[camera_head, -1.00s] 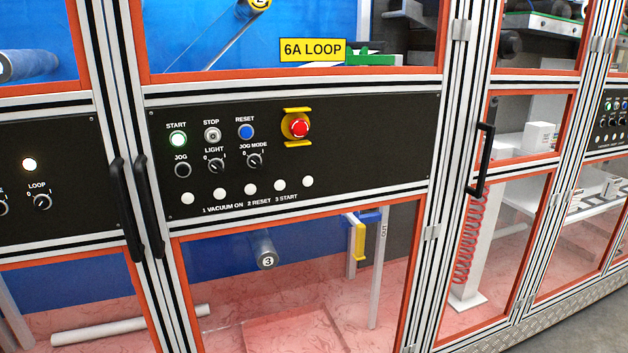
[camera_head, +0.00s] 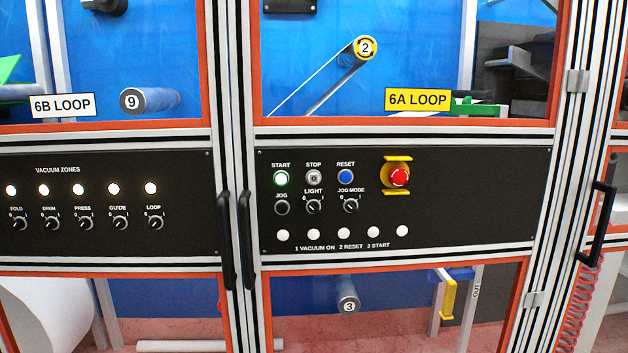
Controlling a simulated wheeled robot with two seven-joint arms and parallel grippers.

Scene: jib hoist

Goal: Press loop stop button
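The grey stop button (camera_head: 313,177) sits in the top row of the black control panel (camera_head: 470,215) under the yellow 6A LOOP sign (camera_head: 418,99). The red emergency button (camera_head: 399,176) in a yellow guard is further right. Neither of my grippers shows in the head view.
A second black panel (camera_head: 110,190) with vacuum zone knobs is at the left, under the 6B LOOP sign (camera_head: 62,106). Black door handles (camera_head: 247,240) stick out between the panels. Another handle (camera_head: 596,225) is at the right.

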